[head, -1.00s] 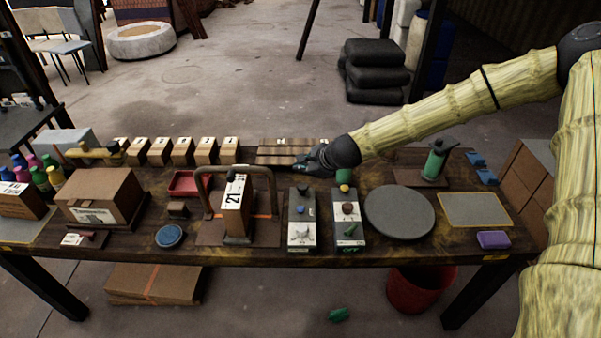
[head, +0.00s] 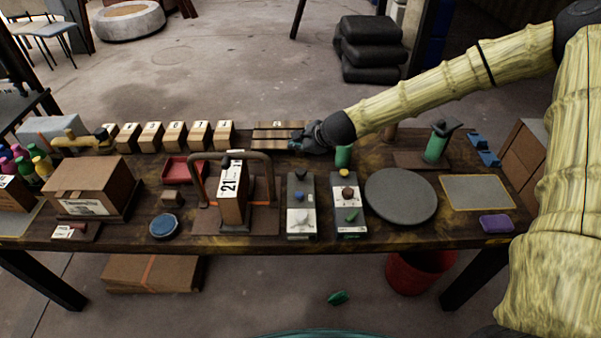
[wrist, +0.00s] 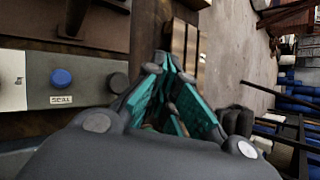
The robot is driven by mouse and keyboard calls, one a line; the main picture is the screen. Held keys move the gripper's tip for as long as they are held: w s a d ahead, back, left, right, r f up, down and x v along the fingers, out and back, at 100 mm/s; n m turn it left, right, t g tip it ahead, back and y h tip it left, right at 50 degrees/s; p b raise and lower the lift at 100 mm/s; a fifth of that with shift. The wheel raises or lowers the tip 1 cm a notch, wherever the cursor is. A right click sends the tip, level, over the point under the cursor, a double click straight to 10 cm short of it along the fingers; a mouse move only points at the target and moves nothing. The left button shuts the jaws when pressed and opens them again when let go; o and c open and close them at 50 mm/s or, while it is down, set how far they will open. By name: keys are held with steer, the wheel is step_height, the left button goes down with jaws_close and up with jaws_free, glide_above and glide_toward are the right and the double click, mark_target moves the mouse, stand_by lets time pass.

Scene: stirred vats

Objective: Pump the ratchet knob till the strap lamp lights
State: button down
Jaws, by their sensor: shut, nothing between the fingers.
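The strapping stand, a brown arch (head: 268,172) on a flat base with an orange strip, holds a wooden block (head: 233,190) marked 21. A small dark knob (head: 226,160) shows at the block's top; I cannot tell if it is the ratchet knob. A grey control box (head: 301,218) with a blue button is right of the stand; in the wrist view the blue button (wrist: 62,78) is labelled SEAL, with a dark knob (wrist: 118,83) beside it. No lit strap lamp can be made out. My gripper (head: 297,144) is shut and empty, behind the boxes; its teal fingers (wrist: 170,62) show in the wrist view.
A slatted wooden rack (head: 270,135) lies by my gripper. A second box (head: 350,215) with a brown knob and green switch, a green cylinder (head: 343,157) and a grey disc (head: 400,197) are to the right. A row of wooden blocks (head: 175,136) lines the back left.

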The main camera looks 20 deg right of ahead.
mark_target(299, 172)
step_height(299, 172, down, 7)
steer(key=b, duration=0.5)
steer(key=shift+f, duration=0.15)
stand_by(1.2)
steer(key=shift+f+b, duration=0.35)
steer(key=shift+f+b, duration=1.1)
steer(key=shift+f, duration=0.2)
stand_by(1.8)
steer(key=shift+r, duration=0.15)
stand_by(0.3)
steer(key=shift+r+p, duration=1.25)
steer(key=shift+r, duration=0.35)
